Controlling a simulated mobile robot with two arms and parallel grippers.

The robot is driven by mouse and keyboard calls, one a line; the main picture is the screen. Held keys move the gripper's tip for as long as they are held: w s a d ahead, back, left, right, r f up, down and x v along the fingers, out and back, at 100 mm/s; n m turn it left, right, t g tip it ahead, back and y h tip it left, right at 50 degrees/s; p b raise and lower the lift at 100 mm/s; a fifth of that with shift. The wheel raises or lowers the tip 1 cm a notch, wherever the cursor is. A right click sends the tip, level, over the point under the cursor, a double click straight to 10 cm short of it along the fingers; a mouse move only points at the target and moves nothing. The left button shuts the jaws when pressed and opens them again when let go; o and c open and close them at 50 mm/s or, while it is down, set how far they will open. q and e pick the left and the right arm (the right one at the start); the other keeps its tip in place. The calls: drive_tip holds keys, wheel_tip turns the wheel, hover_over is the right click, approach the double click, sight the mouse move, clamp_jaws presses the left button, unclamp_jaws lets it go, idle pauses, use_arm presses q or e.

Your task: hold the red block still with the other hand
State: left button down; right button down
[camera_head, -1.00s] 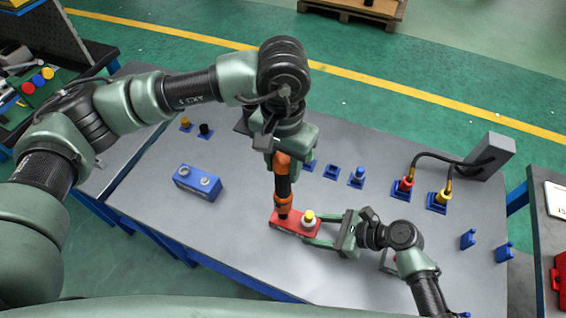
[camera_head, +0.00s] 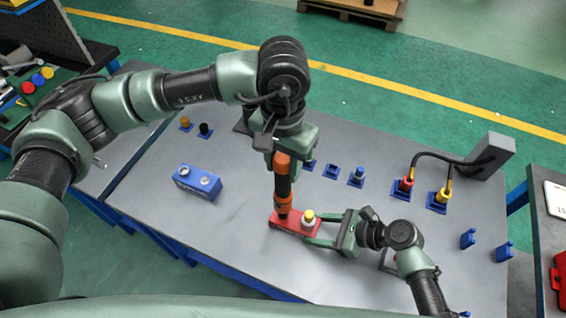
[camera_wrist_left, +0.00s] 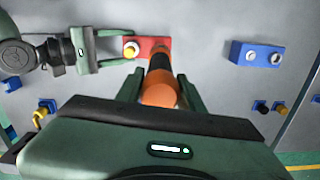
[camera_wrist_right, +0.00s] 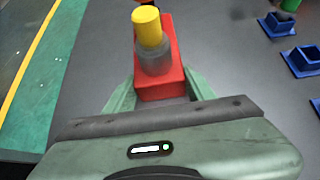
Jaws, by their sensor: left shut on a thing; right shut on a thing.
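The red block (camera_head: 291,222) lies on the grey table (camera_head: 240,250). A part with a yellow top (camera_head: 308,216) stands on its right end; the right wrist view shows this yellow top (camera_wrist_right: 147,27) above a grey collar. My right gripper (camera_head: 318,232) is shut on the block, with a finger on each side of it. My left gripper (camera_head: 284,155) is shut on an orange and black tool (camera_head: 282,180). The tool stands upright over the block's left end, its lower tip at the block's top. The exact contact there is hidden.
A blue block (camera_head: 197,182) with two round fittings lies to the left. Small blue holders (camera_head: 331,172) stand at the back. Two cabled plugs, red (camera_head: 406,184) and yellow (camera_head: 443,196), run to a grey box (camera_head: 490,160). The table's front left is clear.

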sight(283, 158)
idle(0.8)
use_arm(q)
drive_tip(key=shift+r, duration=2.6)
use_arm(e)
drive_tip(key=shift+c, duration=2.2)
unclamp_jaws()
drive_tip(key=v, duration=1.2)
